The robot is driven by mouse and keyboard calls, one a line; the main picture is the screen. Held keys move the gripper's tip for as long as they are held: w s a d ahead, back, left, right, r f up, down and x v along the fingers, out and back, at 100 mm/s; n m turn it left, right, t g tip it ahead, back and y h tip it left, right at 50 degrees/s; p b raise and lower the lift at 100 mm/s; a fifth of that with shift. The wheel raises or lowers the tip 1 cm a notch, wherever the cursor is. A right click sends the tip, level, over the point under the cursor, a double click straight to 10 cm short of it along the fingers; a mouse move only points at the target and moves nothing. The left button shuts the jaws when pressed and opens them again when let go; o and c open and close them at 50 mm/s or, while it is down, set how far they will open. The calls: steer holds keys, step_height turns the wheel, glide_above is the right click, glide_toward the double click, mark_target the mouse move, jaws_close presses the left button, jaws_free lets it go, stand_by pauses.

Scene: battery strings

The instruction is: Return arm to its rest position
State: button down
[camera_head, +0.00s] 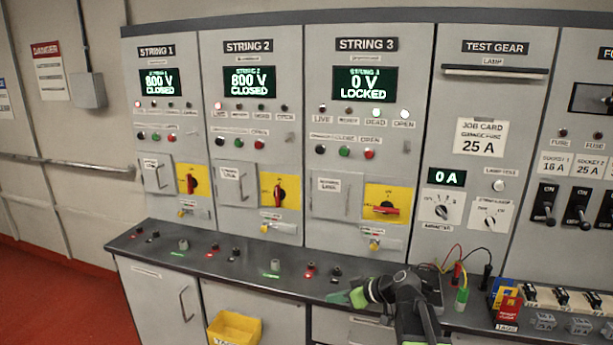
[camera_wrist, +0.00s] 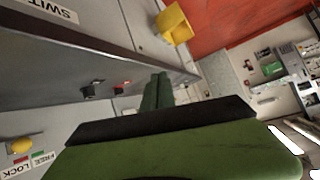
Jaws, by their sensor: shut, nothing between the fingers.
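My gripper (camera_head: 348,298) has green fingers and is held low over the front of the worktop, below the String 3 panel, pointing left in the head view. My dark arm reaches it from the lower right. In the wrist view the green fingers (camera_wrist: 157,92) are together with nothing between them. The wrist view looks sideways past the worktop edge toward the red floor. Whether the fingers touch the worktop is hard to tell.
The worktop (camera_head: 150,262) carries several terminals. A yellow bin (camera_head: 234,329) hangs on the front below, also in the wrist view (camera_wrist: 174,23). String 3 panel (camera_head: 366,130) reads 0 V LOCKED. Test leads (camera_head: 458,272) and red tags (camera_head: 507,309) are right of my arm.

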steer(key=s+a+f+m+g+h, duration=0.1)
steer(key=s+a+f+g+h, duration=0.25)
steer(key=s+f, duration=0.5)
steer(key=s+d+f+m+g+h, duration=0.1)
steer(key=s+d+m+g+h, duration=0.1)
steer(key=s+d+m+h, duration=0.4)
steer(key=s+d+m, duration=0.2)
steer(key=s+d, duration=0.1)
steer(key=d, duration=0.2)
steer(key=shift+d+f, duration=0.2)
steer(key=shift+d, duration=0.05)
steer(key=shift+g, duration=0.25)
